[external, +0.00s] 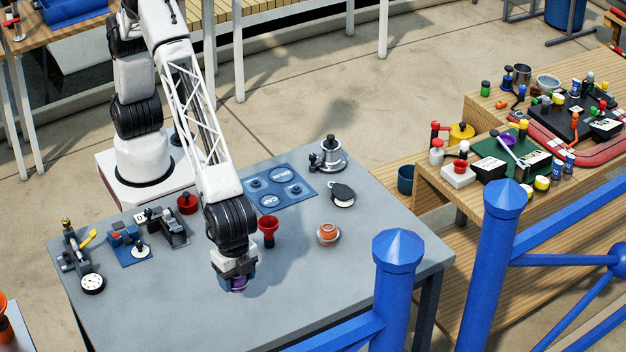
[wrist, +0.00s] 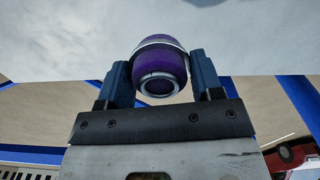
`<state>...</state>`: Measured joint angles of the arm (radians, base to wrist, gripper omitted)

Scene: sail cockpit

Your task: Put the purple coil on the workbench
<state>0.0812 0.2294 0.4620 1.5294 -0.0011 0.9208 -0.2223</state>
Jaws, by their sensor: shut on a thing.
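The purple coil (wrist: 160,64) is a purple drum with silver-grey rims. In the wrist view it sits between the two blue fingers of my gripper (wrist: 161,78), which is shut on it. In the external view my gripper (external: 236,273) points down over the front middle of the grey workbench (external: 180,310), and the purple coil (external: 238,285) shows just beneath it. The coil is at or close to the bench surface; I cannot tell whether it touches. My gripper hides part of the coil in the external view.
A red funnel-like cup (external: 267,230) stands close behind my gripper, and an orange round part (external: 328,233) is to its right. A blue mat (external: 280,188) lies at the back. Small tools and a gauge (external: 92,284) are at the left. The front of the bench is clear.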

